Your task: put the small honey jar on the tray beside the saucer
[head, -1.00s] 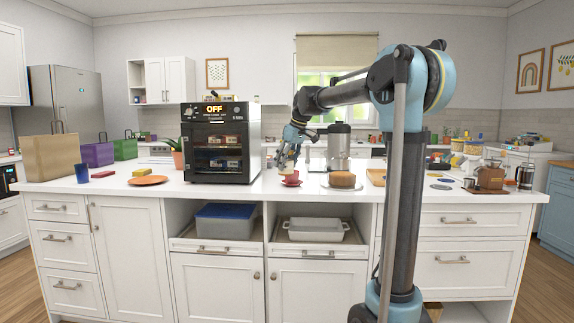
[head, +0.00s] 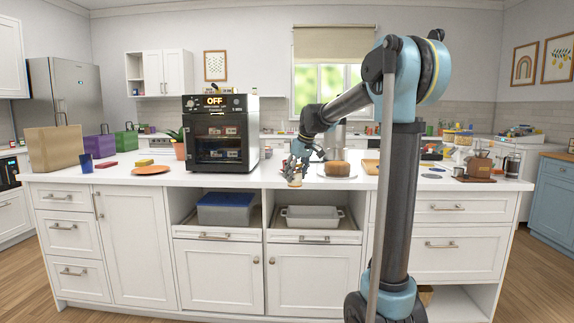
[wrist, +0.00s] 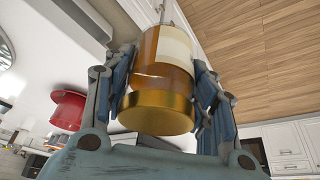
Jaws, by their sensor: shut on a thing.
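The small honey jar (wrist: 165,62) is amber with a pale label and a gold lid (wrist: 157,108). In the wrist view my gripper (wrist: 160,85) is shut on it, with a finger on each side. In the head view my gripper (head: 296,170) is at the counter's front edge, left of the cake; the jar is too small there to make out clearly. A red dish (wrist: 62,108) shows left of the gripper in the wrist view. I cannot identify the saucer with certainty. A wooden tray-like board (head: 371,167) lies right of the cake, partly behind my arm.
The white counter (head: 235,181) holds a black oven (head: 220,134) left of my gripper and a cake (head: 337,168) just right of it. An orange plate (head: 151,170) lies further left. A coffee maker (head: 478,168) stands at the right. Wooden floor (wrist: 255,50) shows beyond the jar.

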